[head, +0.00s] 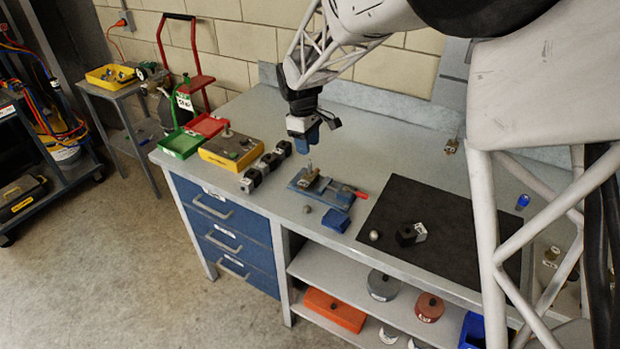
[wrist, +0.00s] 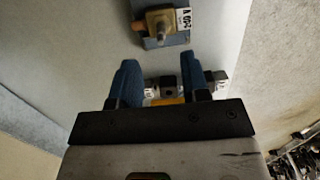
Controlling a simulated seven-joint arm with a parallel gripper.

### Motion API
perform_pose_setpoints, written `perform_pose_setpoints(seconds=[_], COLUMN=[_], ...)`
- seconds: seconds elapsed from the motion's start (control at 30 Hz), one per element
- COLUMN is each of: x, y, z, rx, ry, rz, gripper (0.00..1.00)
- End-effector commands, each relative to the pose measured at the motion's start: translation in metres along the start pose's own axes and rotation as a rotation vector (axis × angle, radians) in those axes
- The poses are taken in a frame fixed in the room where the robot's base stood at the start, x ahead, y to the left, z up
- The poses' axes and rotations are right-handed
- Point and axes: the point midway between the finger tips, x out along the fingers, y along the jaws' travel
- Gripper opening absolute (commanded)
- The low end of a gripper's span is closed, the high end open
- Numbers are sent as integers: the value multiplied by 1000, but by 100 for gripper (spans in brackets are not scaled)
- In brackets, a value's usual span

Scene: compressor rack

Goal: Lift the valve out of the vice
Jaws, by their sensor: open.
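The valve (head: 309,175) is a small brass-coloured piece with a grey stem pointing up. It sits in the blue vice (head: 335,195), which has a red handle, on the grey bench. In the wrist view the valve (wrist: 163,23) shows ahead of the fingertips, with a white tag beside it; part of the blue-grey vice (wrist: 152,41) is under it. My gripper (head: 315,135) hangs above and behind the vice in the head view, apart from the valve. Its two blue fingers are spread and empty in the wrist view (wrist: 163,72).
Dark blocks (head: 268,164) and a yellow box (head: 232,148) stand left of the vice. Green (head: 180,144) and red (head: 206,125) bins are further left. A black mat (head: 430,225) with small parts lies to the right. The bench behind is clear.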

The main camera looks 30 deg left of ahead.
Motion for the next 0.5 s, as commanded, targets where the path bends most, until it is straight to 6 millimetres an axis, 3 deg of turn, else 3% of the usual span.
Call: perform_pose_setpoints(seconds=[0.3,0.5], x=[21,25], y=[0,0], z=[0,0], rx=[1,1], ry=[0,1], rz=[-1,0], gripper=[42,42])
